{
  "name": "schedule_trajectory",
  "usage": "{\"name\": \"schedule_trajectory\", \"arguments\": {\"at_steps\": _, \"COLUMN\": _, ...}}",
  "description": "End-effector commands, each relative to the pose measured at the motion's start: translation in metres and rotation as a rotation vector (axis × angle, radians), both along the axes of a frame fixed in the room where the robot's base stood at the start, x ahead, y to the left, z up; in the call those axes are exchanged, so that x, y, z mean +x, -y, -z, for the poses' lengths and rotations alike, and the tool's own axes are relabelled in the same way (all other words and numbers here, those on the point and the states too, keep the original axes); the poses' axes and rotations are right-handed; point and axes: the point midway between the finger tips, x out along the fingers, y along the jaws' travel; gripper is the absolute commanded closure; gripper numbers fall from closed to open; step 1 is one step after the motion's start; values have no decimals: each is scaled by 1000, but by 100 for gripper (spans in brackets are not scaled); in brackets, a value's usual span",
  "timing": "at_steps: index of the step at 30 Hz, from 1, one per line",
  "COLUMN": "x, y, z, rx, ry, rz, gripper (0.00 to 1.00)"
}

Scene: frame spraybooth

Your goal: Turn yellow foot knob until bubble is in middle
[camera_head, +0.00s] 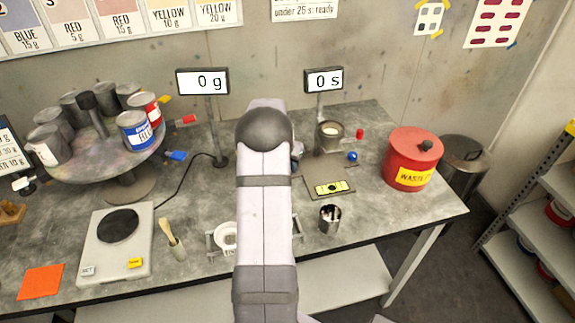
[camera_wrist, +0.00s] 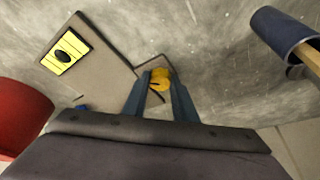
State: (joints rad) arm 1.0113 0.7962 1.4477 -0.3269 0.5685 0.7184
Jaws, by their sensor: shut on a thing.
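The yellow foot knob (camera_wrist: 160,76) is at a corner tab of the brown-grey base plate (camera_wrist: 97,62) in the wrist view. My gripper (camera_wrist: 160,82) has its two blue-grey fingers on either side of the knob and is shut on it. The yellow bubble level (camera_wrist: 50,64) lies on the plate, with a dark oval near its middle; the exact place of the bubble inside it is too small to tell. The level also shows in the head view (camera_head: 322,190). There my arm hides the knob and the gripper.
A metal cup (camera_head: 331,222) stands in front of the plate. A viscosity-type cup on a stand (camera_head: 329,140) rises from its back. The red waste can (camera_head: 412,160) is to the right. A turntable with several paint cans (camera_head: 100,153) and a scale (camera_head: 118,262) stand to the left.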

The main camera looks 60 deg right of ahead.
Motion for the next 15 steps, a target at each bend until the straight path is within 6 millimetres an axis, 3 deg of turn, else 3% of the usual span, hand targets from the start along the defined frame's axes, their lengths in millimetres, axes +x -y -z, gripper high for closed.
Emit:
{"name": "schedule_trajectory", "arguments": {"at_steps": 2, "x": 0, "y": 0, "z": -1, "rx": -1, "ry": 0, "rz": 0, "gripper": 97}}
{"name": "schedule_trajectory", "arguments": {"at_steps": 3, "x": 0, "y": 0, "z": -1, "rx": -1, "ry": 0, "rz": 0, "gripper": 65}}
{"name": "schedule_trajectory", "arguments": {"at_steps": 4, "x": 0, "y": 0, "z": -1, "rx": -1, "ry": 0, "rz": 0, "gripper": 58}}
{"name": "schedule_trajectory", "arguments": {"at_steps": 15, "x": 0, "y": 0, "z": -2, "rx": -1, "ry": 0, "rz": 1, "gripper": 56}}
